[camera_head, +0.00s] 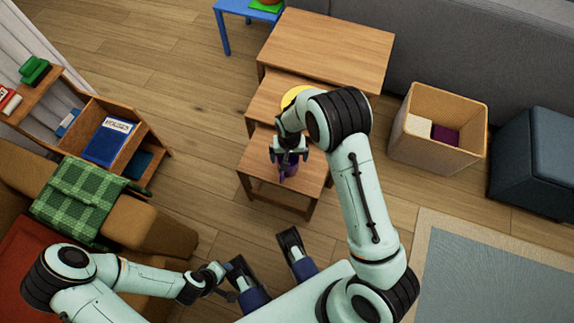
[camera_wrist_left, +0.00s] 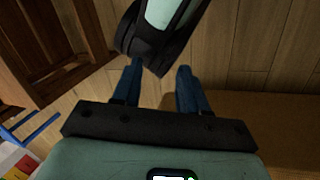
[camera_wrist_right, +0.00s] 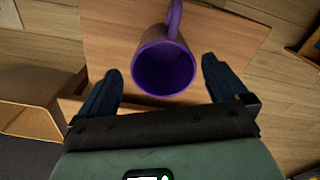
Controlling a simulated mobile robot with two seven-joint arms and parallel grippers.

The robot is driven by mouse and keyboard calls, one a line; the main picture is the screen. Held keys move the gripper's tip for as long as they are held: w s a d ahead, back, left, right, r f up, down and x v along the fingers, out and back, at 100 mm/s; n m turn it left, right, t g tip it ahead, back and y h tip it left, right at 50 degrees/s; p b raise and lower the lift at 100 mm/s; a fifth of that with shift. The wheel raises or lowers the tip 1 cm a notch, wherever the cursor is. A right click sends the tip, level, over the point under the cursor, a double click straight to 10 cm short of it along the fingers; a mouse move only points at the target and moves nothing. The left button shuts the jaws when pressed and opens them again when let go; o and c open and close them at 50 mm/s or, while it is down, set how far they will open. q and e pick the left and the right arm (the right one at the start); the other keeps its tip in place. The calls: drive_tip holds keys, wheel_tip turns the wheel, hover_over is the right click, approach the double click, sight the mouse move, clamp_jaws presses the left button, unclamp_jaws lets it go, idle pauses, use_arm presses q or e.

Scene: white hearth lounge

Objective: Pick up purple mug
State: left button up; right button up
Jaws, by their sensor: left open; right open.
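The purple mug (camera_wrist_right: 163,66) stands on the lowest wooden nesting table (camera_head: 252,165). In the right wrist view its open mouth faces the camera and its handle points to the top of the picture. In the head view the mug (camera_head: 288,168) is partly hidden by my right gripper (camera_head: 288,160). My right gripper is open and above the mug; in the right wrist view its fingers (camera_wrist_right: 160,88) are apart on either side of the mug, with gaps. My left gripper (camera_wrist_left: 160,88) is open and empty, low over the wooden floor.
Two taller nesting tables (camera_head: 330,45) stand behind, the middle one holding a yellow thing (camera_head: 294,95). A wicker basket (camera_head: 436,140) and a dark ottoman (camera_head: 535,160) are at right. A bookshelf (camera_head: 125,140) and brown sofa (camera_head: 140,225) with a green plaid blanket (camera_head: 78,198) are at left.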

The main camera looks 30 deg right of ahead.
sight(294, 160)
drive_tip(key=f+b, duration=0.1)
drive_tip(key=f, duration=0.4)
drive_tip(key=shift+w+f+b, duration=0.2)
drive_tip(key=shift+b, duration=0.15)
use_arm(q)
drive_tip(key=w+f, duration=0.1)
drive_tip(key=w+a+f, duration=0.1)
drive_tip(key=shift+w+a+t, duration=0.1)
drive_tip(key=shift+w+t, duration=0.2)
drive_tip(key=shift+t, duration=0.1)
use_arm(e)
drive_tip(key=shift+r, duration=0.1)
drive_tip(key=c, duration=1.1)
drive_tip(key=shift+r, duration=0.1)
